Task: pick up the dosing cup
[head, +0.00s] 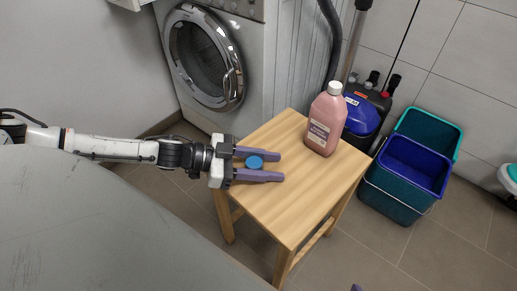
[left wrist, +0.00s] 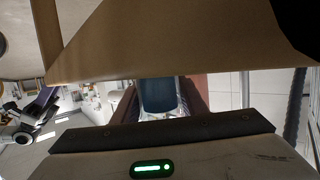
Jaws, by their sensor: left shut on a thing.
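The dosing cup (head: 254,162) is a small round blue cup above the left part of the wooden stool top. My left gripper (head: 262,164) reaches in from the left, with one purple finger on each side of the cup, and is shut on it. The cup also shows as a dark blue shape between the fingers in the left wrist view (left wrist: 158,96). I cannot tell whether the cup touches the wood. A purple tip (head: 356,288) at the bottom edge of the head view looks like part of my right gripper; its jaws are hidden.
A pink bottle with a white cap (head: 325,122) stands at the back of the stool (head: 290,205). Behind are a front-loading machine (head: 204,58), a blue and black appliance (head: 362,112) and a teal and blue bucket (head: 410,165). The stool's front is clear.

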